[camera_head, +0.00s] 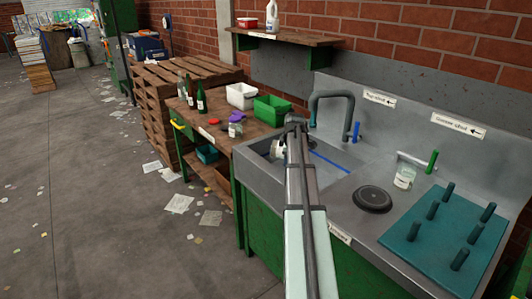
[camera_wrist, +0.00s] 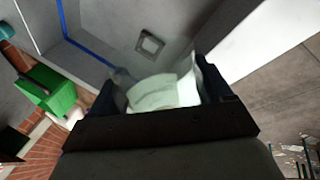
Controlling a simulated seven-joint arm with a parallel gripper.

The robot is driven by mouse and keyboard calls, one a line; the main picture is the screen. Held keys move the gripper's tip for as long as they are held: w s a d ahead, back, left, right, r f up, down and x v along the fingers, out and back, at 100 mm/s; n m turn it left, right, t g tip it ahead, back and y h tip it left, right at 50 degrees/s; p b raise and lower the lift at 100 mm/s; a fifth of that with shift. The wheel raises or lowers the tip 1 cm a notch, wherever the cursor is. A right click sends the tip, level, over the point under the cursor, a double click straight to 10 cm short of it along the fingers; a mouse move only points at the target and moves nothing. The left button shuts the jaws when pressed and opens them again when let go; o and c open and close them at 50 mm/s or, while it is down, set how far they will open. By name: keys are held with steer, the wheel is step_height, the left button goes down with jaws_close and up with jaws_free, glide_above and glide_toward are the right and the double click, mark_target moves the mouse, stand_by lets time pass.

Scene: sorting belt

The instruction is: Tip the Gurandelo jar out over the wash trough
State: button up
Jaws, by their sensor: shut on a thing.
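My gripper (camera_head: 292,128) is over the wash trough (camera_head: 255,158) in the head view. It is shut on a glass jar with a pale label (camera_head: 278,147), which is partly hidden behind my arm. In the wrist view the jar (camera_wrist: 160,93) sits between the dark fingers of my gripper (camera_wrist: 163,100), with the trough floor and its square drain (camera_wrist: 150,45) beyond it. The label's writing cannot be read. The jar's exact tilt and what is inside it cannot be made out.
A tap (camera_head: 330,97) stands at the trough's back. To the right are a dark round disc (camera_head: 372,198), another labelled jar (camera_head: 405,177) and a teal peg rack (camera_head: 440,232). Left, a wooden bench holds bottles (camera_head: 200,97), a green bin (camera_head: 272,110) and a white bin (camera_head: 241,96).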

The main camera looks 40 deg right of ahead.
steer(key=s+d+r+n+g+h, duration=0.3)
steer(key=s+d+n+g+h, duration=0.3)
steer(key=h, duration=0.8)
steer(key=s+d+g, duration=0.2)
steer(key=d+g, duration=0.2)
steer(key=shift+s+r+g, duration=0.3)
steer(key=shift+s+g, duration=0.1)
stand_by(0.5)
stand_by(0.3)
